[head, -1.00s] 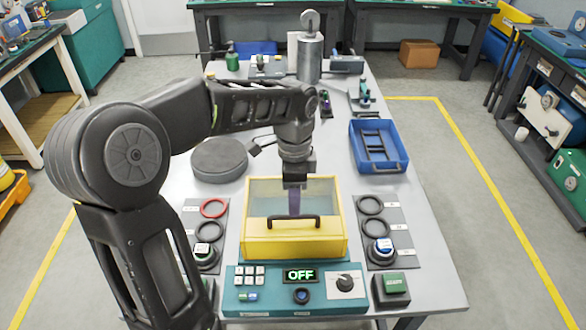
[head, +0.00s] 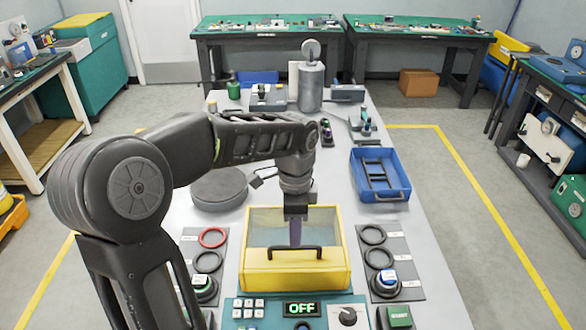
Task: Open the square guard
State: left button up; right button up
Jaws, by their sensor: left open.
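The square guard (head: 258,281) is a yellow box with a clear top and a black handle (head: 292,251) along its near side. It stands closed in the middle of the bench. My left gripper (head: 296,233) points down over the clear top, with its narrow purplish fingers just behind the handle. It is open and holds nothing that I can see. I cannot tell whether the fingertips touch the guard or the handle. My right gripper is out of view.
A teal control panel (head: 268,308) reading OFF lies in front of the guard. Mats with rings and buttons flank it, the right mat (head: 401,243) included. A blue tray (head: 397,191) stands at the back right, a grey round disc (head: 219,189) at the back left.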

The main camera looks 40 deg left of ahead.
pick_arm(q)
jog(key=shift+f+b, duration=1.95)
jog(key=shift+f, duration=0.65)
jog(key=shift+r, duration=0.15)
jog(key=shift+c, duration=0.4)
grip_shut()
